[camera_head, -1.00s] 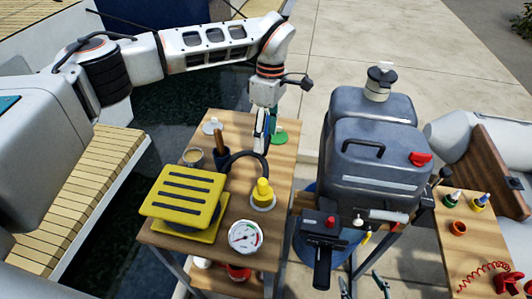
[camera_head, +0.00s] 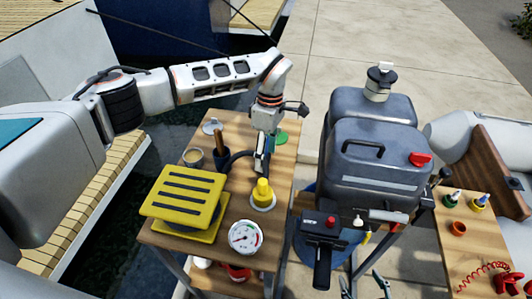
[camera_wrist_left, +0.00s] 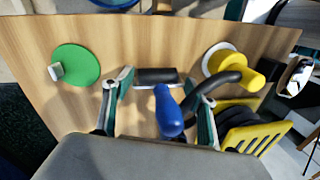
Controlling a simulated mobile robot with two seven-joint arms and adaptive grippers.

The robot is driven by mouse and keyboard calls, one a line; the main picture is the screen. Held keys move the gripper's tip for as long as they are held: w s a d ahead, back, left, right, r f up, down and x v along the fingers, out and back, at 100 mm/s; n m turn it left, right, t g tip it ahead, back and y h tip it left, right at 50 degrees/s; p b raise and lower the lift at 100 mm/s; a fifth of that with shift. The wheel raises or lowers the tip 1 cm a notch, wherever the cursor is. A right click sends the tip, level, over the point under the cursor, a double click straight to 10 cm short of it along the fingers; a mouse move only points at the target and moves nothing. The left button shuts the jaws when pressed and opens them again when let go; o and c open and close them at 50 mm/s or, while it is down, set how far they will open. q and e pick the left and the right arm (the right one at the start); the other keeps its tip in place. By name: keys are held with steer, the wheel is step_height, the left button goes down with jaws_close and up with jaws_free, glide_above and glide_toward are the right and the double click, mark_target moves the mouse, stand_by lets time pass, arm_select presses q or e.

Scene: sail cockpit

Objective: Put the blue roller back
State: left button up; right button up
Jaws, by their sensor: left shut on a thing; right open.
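The blue roller shows in the left wrist view, with its rounded blue handle (camera_wrist_left: 168,112) towards the camera and a black cylinder (camera_wrist_left: 156,76) behind it. My left gripper (camera_wrist_left: 160,100) is shut on it; it also shows in the head view (camera_head: 262,158), over the wooden table behind the yellow cone. Whether the roller touches the table, I cannot tell. My right gripper (camera_head: 364,287) is open and empty at the bottom edge of the head view, with only its fingertips showing.
The table (camera_head: 237,122) carries a green disc (camera_wrist_left: 75,66), a yellow cone (camera_head: 263,190) on a white base, a yellow foot pump (camera_head: 182,197) with a black hose, a gauge (camera_head: 244,237), and a cup (camera_head: 193,157). A grey outboard motor (camera_head: 375,150) stands right.

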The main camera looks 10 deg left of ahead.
arm_select(q)
steer(key=o, duration=1.1)
step_height(320, 180, up, 12)
steer(key=w, duration=0.2)
steer(key=shift+d, duration=0.15)
